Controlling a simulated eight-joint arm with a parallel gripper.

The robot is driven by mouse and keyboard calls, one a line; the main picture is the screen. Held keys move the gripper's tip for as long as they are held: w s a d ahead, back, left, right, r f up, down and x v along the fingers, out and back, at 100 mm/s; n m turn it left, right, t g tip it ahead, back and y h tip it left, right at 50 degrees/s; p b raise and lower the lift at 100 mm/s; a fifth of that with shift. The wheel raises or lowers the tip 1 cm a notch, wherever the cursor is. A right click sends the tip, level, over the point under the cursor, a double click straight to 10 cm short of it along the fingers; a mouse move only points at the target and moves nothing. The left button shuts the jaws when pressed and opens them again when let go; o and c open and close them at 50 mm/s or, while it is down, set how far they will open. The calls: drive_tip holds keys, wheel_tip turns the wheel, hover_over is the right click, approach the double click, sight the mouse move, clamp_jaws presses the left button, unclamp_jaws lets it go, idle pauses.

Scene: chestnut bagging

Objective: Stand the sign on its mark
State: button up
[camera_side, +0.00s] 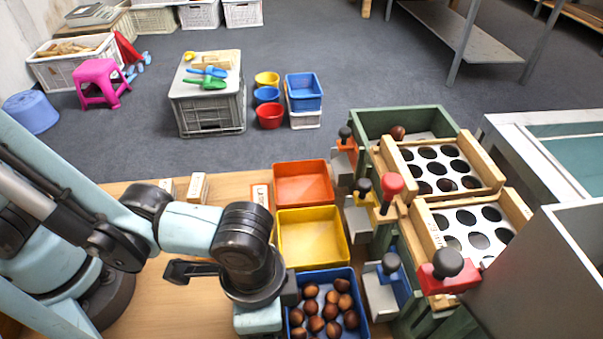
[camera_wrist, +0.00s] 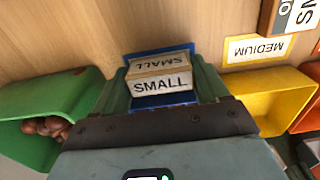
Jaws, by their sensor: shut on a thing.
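The sign (camera_wrist: 161,82) is a small wooden block with a white face reading SMALL. In the wrist view it sits between the two green fingers of my gripper (camera_wrist: 161,88), which is shut on it. A second, upside-down SMALL shows on its upper face. A blue-edged mark (camera_wrist: 160,101) shows just beyond and below the sign, so the sign is over it. I cannot tell whether its base touches the table. In the side view my wrist hides the sign and fingers, left of the blue tray (camera_side: 362,318).
A yellow tray (camera_side: 312,238) and an orange tray (camera_side: 303,183) stand behind the blue one, which holds chestnuts. A yellow-edged MEDIUM mark (camera_wrist: 258,48) lies right of the sign. A green bin (camera_wrist: 48,95) with chestnuts is at left. Wooden blocks (camera_side: 198,187) stand on the table.

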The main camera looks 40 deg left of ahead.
drive_tip(key=o, duration=1)
drive_tip(key=shift+f, duration=0.1)
wheel_tip(320, 180, up, 12)
drive_tip(key=w+a+n+t, duration=0.2)
drive_tip(key=w+a+n, duration=0.1)
drive_tip(key=a, duration=0.5)
drive_tip(key=w+a+n+t, duration=0.2)
drive_tip(key=w+a, duration=0.4)
drive_tip(key=a, duration=0.3)
drive_tip(key=w+a+r+n+t, duration=0.1)
drive_tip(key=w+a+n+t, duration=0.2)
drive_tip(key=a, duration=0.6)
drive_tip(key=shift+w+n, duration=0.5)
drive_tip(key=shift+w, duration=0.4)
drive_tip(key=shift+d, duration=0.1)
